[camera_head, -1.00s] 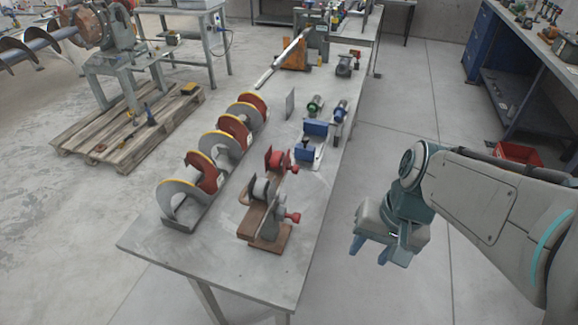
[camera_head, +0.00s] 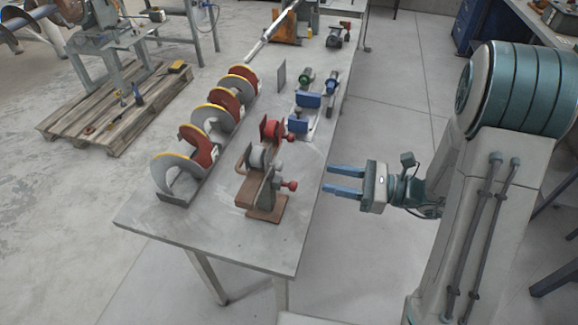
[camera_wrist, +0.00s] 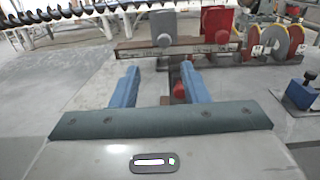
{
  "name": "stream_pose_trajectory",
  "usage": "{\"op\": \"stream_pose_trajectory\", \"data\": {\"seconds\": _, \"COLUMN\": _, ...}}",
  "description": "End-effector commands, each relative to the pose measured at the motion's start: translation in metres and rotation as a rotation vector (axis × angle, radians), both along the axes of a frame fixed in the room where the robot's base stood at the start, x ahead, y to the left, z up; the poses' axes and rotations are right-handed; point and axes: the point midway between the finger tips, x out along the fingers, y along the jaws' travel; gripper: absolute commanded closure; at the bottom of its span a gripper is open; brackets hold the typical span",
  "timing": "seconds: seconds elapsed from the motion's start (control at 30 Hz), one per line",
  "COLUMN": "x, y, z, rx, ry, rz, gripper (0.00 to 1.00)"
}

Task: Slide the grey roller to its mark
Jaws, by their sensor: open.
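The grey roller (camera_head: 257,157) sits on the near part of a brown-based fixture (camera_head: 265,206) on the bench; a grey block, likely this roller, shows in the wrist view (camera_wrist: 162,23). A red roller (camera_head: 270,130) stands behind it, and to the right in the wrist view (camera_wrist: 217,24). A red knob (camera_head: 292,185) sticks out on the fixture's right side. My gripper (camera_head: 330,178) is open and empty, beyond the bench's right edge, fingers pointing left toward the fixture. In the wrist view, the red knob (camera_wrist: 180,91) lies between the fingers (camera_wrist: 160,70), apart from them. I cannot make out the mark.
Red and grey auger flights (camera_head: 205,130) with yellow edges stand along the bench's left side. Blue blocks (camera_head: 307,98) and green and blue cylinders stand farther back. The bench's front end (camera_head: 210,225) is clear. A pallet (camera_head: 115,105) lies on the floor at left.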

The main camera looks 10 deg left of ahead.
Motion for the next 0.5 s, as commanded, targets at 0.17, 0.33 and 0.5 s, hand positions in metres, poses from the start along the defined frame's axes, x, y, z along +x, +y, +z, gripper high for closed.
{"op": "stream_pose_trajectory", "data": {"seconds": 0.17, "x": 0.005, "y": 0.006, "z": 0.000, "rx": 0.010, "ry": 0.007, "rz": -0.019, "gripper": 0.59}}
{"op": "stream_pose_trajectory", "data": {"seconds": 0.33, "x": 0.007, "y": 0.033, "z": 0.001, "rx": 0.008, "ry": 0.007, "rz": -0.022, "gripper": 0.59}}
{"op": "stream_pose_trajectory", "data": {"seconds": 0.5, "x": 0.010, "y": 0.069, "z": 0.001, "rx": 0.008, "ry": 0.007, "rz": -0.020, "gripper": 0.59}}
